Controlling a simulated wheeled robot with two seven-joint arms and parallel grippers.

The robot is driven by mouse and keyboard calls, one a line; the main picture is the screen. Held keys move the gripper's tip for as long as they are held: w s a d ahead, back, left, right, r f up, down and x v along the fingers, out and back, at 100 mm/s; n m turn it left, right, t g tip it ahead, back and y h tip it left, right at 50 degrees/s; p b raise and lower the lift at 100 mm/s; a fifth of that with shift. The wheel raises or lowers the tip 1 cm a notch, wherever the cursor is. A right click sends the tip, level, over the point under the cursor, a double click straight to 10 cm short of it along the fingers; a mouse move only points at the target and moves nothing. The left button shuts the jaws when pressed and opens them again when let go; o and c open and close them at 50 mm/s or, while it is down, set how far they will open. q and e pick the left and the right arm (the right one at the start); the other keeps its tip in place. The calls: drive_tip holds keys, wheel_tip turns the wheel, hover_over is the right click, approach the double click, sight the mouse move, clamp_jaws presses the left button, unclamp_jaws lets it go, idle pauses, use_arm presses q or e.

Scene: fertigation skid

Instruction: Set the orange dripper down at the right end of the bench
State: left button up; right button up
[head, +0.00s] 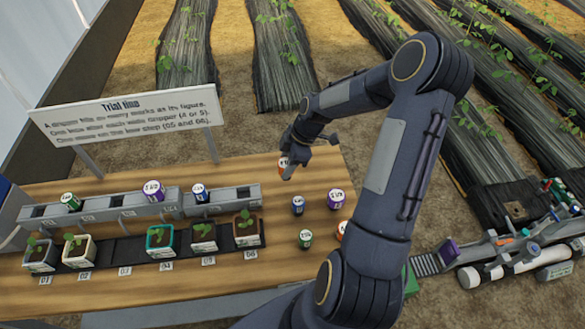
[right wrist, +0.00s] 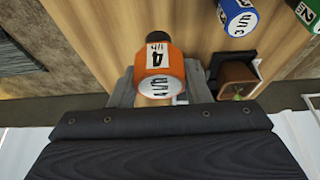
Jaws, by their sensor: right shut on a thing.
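The orange dripper (right wrist: 158,60) has a white label with a 4 and a dark end. In the right wrist view it sits between the two fingers of my right gripper (right wrist: 160,88), which is shut on it. In the head view the orange dripper (head: 283,162) shows only partly beside my right gripper (head: 287,166), over the back right part of the wooden bench (head: 265,290). I cannot tell whether the dripper touches the bench. My left gripper is not in view.
A blue dripper (head: 298,205), a purple one (head: 336,198), a green one (head: 305,238) and another orange one (head: 343,229), partly behind my arm, stand at the bench's right. A grey rail (head: 225,202) with drippers and several potted seedlings (head: 160,238) lie left. A sign (head: 130,115) stands behind.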

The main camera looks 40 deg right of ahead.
drive_tip(key=shift+w+d+f, duration=0.1)
drive_tip(key=shift+d+f, duration=0.85)
drive_tip(key=shift+f, duration=0.2)
wheel_tip(320, 180, down, 3)
drive_tip(key=shift+d+f+p, duration=0.1)
drive_tip(key=shift+d+p, duration=0.05)
drive_tip(key=shift+p, duration=0.35)
drive_tip(key=shift+f, duration=0.2)
drive_tip(key=shift+f, duration=0.15)
drive_tip(key=o, duration=1)
